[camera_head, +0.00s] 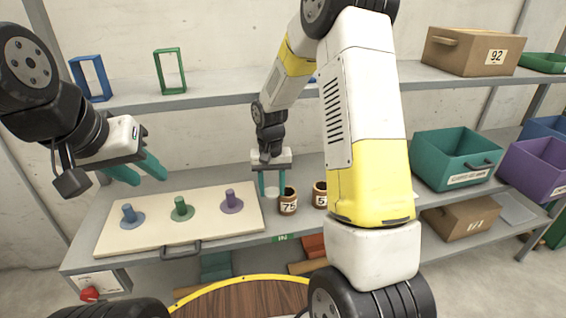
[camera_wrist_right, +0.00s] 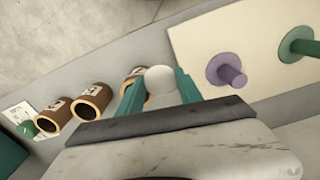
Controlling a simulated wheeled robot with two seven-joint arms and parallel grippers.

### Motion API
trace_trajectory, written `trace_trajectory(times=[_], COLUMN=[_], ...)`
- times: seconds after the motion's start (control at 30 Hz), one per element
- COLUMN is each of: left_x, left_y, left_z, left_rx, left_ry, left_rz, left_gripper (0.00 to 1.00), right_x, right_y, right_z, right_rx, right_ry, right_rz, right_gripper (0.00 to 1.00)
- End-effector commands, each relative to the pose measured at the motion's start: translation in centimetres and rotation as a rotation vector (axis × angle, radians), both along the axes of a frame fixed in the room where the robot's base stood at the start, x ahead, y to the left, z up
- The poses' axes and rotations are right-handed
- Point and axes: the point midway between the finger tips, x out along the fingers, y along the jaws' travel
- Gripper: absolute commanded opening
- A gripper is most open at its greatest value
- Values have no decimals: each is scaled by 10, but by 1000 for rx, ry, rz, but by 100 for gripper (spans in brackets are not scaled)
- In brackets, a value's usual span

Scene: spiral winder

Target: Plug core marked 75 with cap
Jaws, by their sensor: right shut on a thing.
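A brown core marked 75 (camera_head: 288,204) stands upright on the shelf, its open end facing up. It also shows partly behind the cap in the right wrist view (camera_wrist_right: 130,76). My right gripper (camera_head: 272,194) is shut on a pale round cap (camera_wrist_right: 160,80), held just left of the core in the head view. The cap appears apart from the core, but the gap is hard to judge. My left gripper (camera_head: 140,172) is open and empty, above the back left of the pegboard.
A cream board (camera_head: 160,238) with blue, green and purple pegs lies left of the core. Another core (camera_head: 319,197) stands to its right. Teal (camera_head: 455,158) and purple (camera_head: 535,168) bins stand further right. An upper shelf (camera_head: 190,98) runs behind.

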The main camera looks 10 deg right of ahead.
Motion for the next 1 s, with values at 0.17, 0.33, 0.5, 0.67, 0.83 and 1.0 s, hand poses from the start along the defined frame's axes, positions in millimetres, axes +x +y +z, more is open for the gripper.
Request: trace_trajectory(times=[0.17, 0.33, 0.5, 0.67, 0.83, 1.0], left_x=[0, 0, 0, 0, 0, 0], left_y=[0, 0, 0, 0, 0, 0], left_z=[0, 0, 0, 0, 0, 0], left_rx=[0, 0, 0, 0, 0, 0], left_ry=[0, 0, 0, 0, 0, 0], left_rz=[0, 0, 0, 0, 0, 0], left_gripper=[36, 36, 36, 36, 36, 36], right_x=[21, 24, 24, 23, 24, 24], right_y=[-43, -54, -53, -53, -53, -53], right_z=[29, 35, 28, 20, 11, 3], right_rx=[4, 5, 5, 4, 4, 4], right_ry=[-2, 1, 2, 2, 1, 2], right_rz=[-100, -124, -123, -123, -122, -122], right_gripper=[6, 6, 6, 6, 6, 6])
